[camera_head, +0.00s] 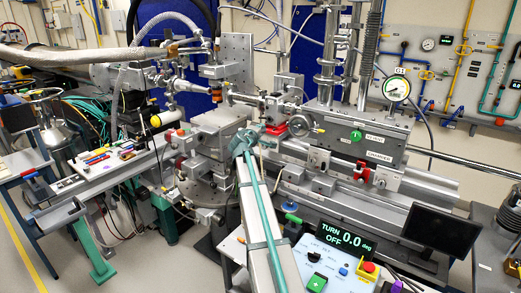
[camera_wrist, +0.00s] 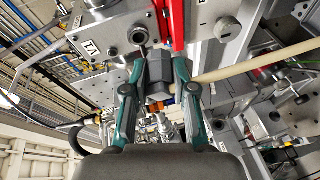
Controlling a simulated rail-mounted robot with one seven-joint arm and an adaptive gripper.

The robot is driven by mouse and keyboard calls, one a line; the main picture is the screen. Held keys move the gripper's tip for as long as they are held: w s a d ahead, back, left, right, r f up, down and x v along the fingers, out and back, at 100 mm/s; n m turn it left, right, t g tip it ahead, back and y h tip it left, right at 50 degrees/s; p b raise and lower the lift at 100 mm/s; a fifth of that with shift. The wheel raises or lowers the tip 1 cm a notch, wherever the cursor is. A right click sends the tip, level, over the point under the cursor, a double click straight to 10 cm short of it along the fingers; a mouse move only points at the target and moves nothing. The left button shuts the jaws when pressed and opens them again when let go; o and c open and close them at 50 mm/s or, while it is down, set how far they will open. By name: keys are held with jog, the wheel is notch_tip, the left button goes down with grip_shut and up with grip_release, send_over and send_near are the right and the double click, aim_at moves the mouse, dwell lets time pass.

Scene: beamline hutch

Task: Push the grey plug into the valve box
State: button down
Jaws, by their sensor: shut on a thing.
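In the wrist view, my gripper (camera_wrist: 159,72) has its two teal fingers closed on the sides of a dark grey plug (camera_wrist: 158,74). A grey metal box (camera_wrist: 105,38) with a V1 label and a round dark port (camera_wrist: 140,36) lies just beyond the fingertips; it looks like the valve box. The plug's far end is close to this box. I cannot tell whether it touches or enters it. In the head view, my gripper (camera_head: 246,140) is beside the central metal stage, and the plug cannot be made out there.
A beige hose or rod (camera_wrist: 250,66) runs right from beside the plug. Red parts (camera_wrist: 177,22) stand close to the right fingertip. In the head view, a control panel (camera_head: 335,262) and a dark screen (camera_head: 440,230) stand at front right, and a tool bench (camera_head: 95,178) at left.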

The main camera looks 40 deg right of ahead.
jog(key=shift+w+a+r+n+t+h, duration=0.2)
jog(key=shift+w+a+r+n+t, duration=0.2)
jog(key=shift+t, duration=0.2)
jog(key=shift+w+a+r+n+t+h, duration=0.2)
jog(key=shift+w+a+n+t, duration=0.1)
jog(key=shift+w+n+t, duration=0.25)
jog(key=shift+d, duration=0.15)
jog(key=shift+w+d+p, duration=0.35)
jog(key=shift+d+p, duration=0.05)
jog(key=shift+d, duration=0.65)
jog(key=shift+w+d+p, duration=0.3)
jog(key=shift+d+p, duration=0.1)
jog(key=shift+d, duration=0.6)
jog(key=shift+w+d+p, duration=0.35)
jog(key=shift+d+p, duration=0.05)
jog(key=shift+d, duration=0.65)
jog(key=shift+w+d, duration=0.15)
jog(key=shift+d, duration=0.35)
jog(key=c, duration=0.9)
grip_release()
